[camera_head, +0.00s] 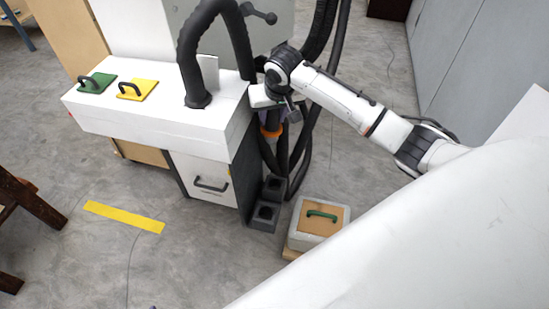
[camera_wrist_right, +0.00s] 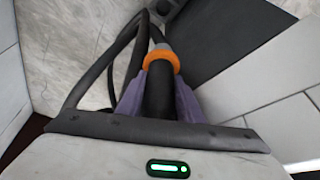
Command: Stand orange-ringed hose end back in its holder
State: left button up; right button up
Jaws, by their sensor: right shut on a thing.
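My right gripper (camera_head: 269,116) is beside the right end of the white-topped machine. In the right wrist view its purple fingers (camera_wrist_right: 160,88) are shut around a black hose end. The hose's orange ring (camera_wrist_right: 161,60) sits just beyond the fingertips, with a grey part past it; the ring also shows in the head view (camera_head: 271,131). The dark grey holder blocks (camera_head: 265,216) with round openings stand low against the machine's right side, below the ring. Part of a block with a round opening (camera_wrist_right: 166,9) shows at the wrist view's top edge. My left gripper is out of view.
Other black hoses (camera_head: 318,105) hang close around my right gripper. The white machine top (camera_head: 150,115) carries green and yellow plates with handles. A grey box (camera_head: 306,240) with a green handle stands right of the holder. The floor around the yellow strip (camera_head: 124,217) is clear.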

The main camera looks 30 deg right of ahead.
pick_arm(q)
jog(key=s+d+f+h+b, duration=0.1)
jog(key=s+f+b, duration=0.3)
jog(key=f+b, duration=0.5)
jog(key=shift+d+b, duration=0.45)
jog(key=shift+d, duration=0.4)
pick_arm(e)
notch_tip(320, 180, down, 22)
jog(key=m, duration=0.1)
jog(key=shift+s+d+r+h, duration=0.15)
jog(key=shift+s+h, duration=0.15)
jog(key=shift+s, duration=0.15)
pick_arm(q)
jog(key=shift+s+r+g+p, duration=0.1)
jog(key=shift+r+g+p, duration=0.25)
jog(key=shift+p, duration=0.15)
pick_arm(e)
jog(key=shift+s, duration=0.1)
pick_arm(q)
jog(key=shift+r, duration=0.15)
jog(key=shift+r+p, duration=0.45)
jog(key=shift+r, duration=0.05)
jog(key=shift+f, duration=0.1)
